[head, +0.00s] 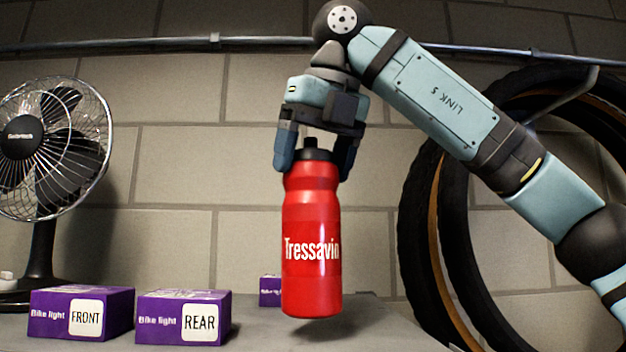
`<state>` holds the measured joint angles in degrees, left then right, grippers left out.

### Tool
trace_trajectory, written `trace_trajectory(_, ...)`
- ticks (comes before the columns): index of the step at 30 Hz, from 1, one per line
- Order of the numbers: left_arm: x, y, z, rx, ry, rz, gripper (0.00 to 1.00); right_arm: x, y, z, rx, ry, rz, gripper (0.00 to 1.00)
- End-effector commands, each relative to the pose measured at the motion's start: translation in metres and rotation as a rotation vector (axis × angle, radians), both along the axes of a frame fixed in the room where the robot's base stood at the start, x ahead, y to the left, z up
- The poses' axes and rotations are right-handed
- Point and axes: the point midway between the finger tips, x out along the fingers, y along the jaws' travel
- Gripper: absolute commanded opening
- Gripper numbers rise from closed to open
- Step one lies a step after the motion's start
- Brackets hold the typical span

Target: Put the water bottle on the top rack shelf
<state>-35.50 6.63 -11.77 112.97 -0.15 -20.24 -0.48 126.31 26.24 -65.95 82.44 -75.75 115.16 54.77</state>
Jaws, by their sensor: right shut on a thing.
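The red water bottle (312,245) with a black cap and the word "Tressavin" hangs upright in my right gripper (316,165). The gripper points down, with one blue finger on each side of the bottle's neck, shut on it. The bottle's base is a little above a grey surface (375,330), with a shadow beneath it. I cannot tell from this view whether this surface is the top rack shelf. My left gripper is not in view.
Two purple bike light boxes, FRONT (55,312) and REAR (160,315), stand left of the bottle. Another purple box (269,291) is partly hidden behind it. A fan (40,240) stands at far left; tyres (420,235) hang at right. A pipe (180,43) crosses the wall.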

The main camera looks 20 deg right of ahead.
Motion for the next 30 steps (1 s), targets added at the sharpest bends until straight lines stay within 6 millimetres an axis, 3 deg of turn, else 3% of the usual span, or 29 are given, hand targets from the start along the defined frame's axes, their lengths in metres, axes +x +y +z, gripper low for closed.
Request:
trace_trajectory(6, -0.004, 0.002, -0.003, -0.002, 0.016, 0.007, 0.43, 0.0, 0.0, -0.025, 0.0, 0.001, 0.002, 0.36)
trace_trajectory(17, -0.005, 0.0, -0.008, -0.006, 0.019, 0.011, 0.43, 0.0, 0.0, -0.03, -0.001, 0.001, 0.001, 0.36)
trace_trajectory(18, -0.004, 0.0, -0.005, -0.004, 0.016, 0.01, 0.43, 0.0, 0.0, -0.029, -0.001, 0.001, 0.001, 0.8)
trace_trajectory(21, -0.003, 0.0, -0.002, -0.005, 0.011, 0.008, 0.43, 0.0, 0.0, -0.029, -0.001, 0.002, 0.001, 0.99)
trace_trajectory(30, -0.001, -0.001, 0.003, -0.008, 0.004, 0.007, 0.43, 0.0, 0.0, -0.026, -0.001, 0.001, 0.001, 0.99)
